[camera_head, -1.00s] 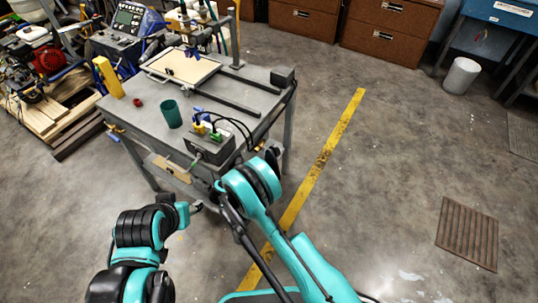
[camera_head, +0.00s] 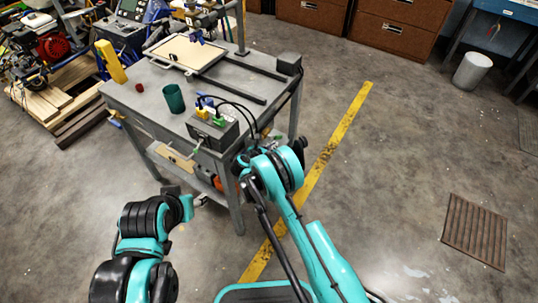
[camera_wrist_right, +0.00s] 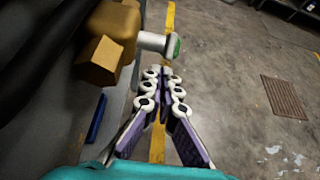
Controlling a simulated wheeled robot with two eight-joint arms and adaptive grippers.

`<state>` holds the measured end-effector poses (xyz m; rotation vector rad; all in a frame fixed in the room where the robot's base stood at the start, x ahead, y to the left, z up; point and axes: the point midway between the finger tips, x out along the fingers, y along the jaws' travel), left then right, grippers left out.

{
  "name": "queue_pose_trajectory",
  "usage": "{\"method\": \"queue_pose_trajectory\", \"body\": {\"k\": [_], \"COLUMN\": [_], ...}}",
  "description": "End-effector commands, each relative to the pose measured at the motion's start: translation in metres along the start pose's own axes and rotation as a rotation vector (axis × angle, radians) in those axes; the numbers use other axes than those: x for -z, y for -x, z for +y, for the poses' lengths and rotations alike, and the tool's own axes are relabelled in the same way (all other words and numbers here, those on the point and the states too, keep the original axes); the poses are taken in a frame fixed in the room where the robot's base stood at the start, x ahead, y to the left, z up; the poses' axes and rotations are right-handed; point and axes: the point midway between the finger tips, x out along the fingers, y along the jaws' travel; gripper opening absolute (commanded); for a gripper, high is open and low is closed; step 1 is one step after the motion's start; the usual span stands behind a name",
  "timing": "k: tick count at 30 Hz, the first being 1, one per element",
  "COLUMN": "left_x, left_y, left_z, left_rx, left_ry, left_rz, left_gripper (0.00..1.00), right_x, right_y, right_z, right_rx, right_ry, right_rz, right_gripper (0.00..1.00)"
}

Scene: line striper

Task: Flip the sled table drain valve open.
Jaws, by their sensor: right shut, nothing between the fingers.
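In the right wrist view a brass hexagonal fitting (camera_wrist_right: 103,45) stands very close, with a silver stub ending in a green cap (camera_wrist_right: 172,46). A blue bar (camera_wrist_right: 97,118) hangs below the brass; it looks like a valve lever. My right gripper (camera_wrist_right: 163,75) is shut and empty, its tips just below the green cap; I cannot tell whether they touch it. In the head view my right wrist hides this spot at the right front of the grey table (camera_head: 140,93). My left gripper (camera_head: 202,200) hangs in front of the table, its fingers too small to read.
A control box (camera_head: 213,132) with coloured plugs and black cables sits on the table's near corner. A green cup (camera_head: 174,98) and a sled frame (camera_head: 187,55) are behind it. The floor right of the table is open, with a yellow line (camera_head: 335,137) and a drain grate (camera_head: 475,232).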

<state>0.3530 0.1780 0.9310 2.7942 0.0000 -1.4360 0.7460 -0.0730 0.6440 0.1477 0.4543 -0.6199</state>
Motion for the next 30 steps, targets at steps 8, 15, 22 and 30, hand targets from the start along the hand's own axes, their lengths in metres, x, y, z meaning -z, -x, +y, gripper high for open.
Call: {"method": "queue_pose_trajectory", "body": {"k": [8, 15, 22, 30], "left_x": [-0.0014, -0.0013, -0.0013, -0.0014], "left_y": [-0.002, -0.0019, -0.002, -0.002], "left_z": [0.0, 0.0, 0.0, 0.0], "left_rx": [0.0, 0.0, 0.0, 0.0], "left_ry": [0.0, 0.0, 0.0, 0.0], "left_rz": [0.0, 0.0, 0.0, 0.0], "left_gripper": [0.49, 0.49, 0.49, 0.49], "right_x": [-0.0086, -0.0085, -0.0098, -0.011], "right_y": [-0.0017, -0.0016, -0.0033, -0.0047], "right_z": [0.0, 0.0, 0.0, 0.0001], "right_rx": [-0.001, 0.0, 0.0, 0.0], "right_ry": [-0.001, -0.001, -0.001, -0.001], "right_rz": [0.0, 0.0, 0.0, 0.0], "right_gripper": [0.0, 0.0, 0.0, 0.0]}}
